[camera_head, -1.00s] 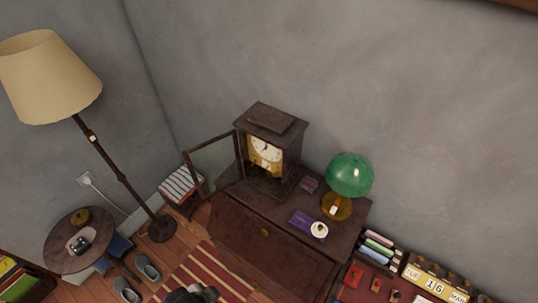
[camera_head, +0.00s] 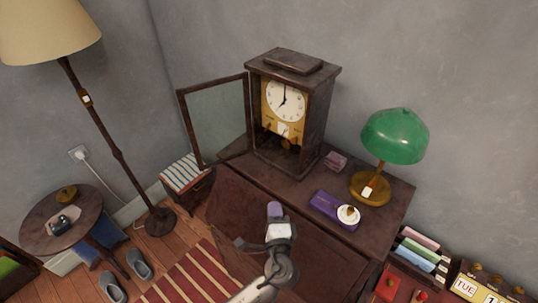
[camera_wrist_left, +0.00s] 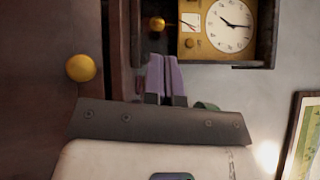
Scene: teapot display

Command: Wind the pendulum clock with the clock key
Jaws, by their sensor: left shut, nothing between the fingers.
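The pendulum clock (camera_head: 332,95) stands upright on the dark wooden cabinet, with its glass door (camera_head: 216,118) swung open to the left. Its white dial (camera_head: 285,99) and brass plate are uncovered; the wrist view shows the dial (camera_wrist_left: 229,25) turned sideways, with a round brass bob (camera_wrist_left: 157,24) beside the plate. My left gripper (camera_head: 275,209) is in front of the cabinet, below the clock and apart from it. Its pale purple fingers (camera_wrist_left: 165,76) are together and empty. I cannot make out the clock key for certain. My right gripper is not in view.
A floor lamp (camera_head: 103,132) and round table (camera_head: 36,238) stand left. The cabinet front has a brass knob (camera_wrist_left: 81,68).

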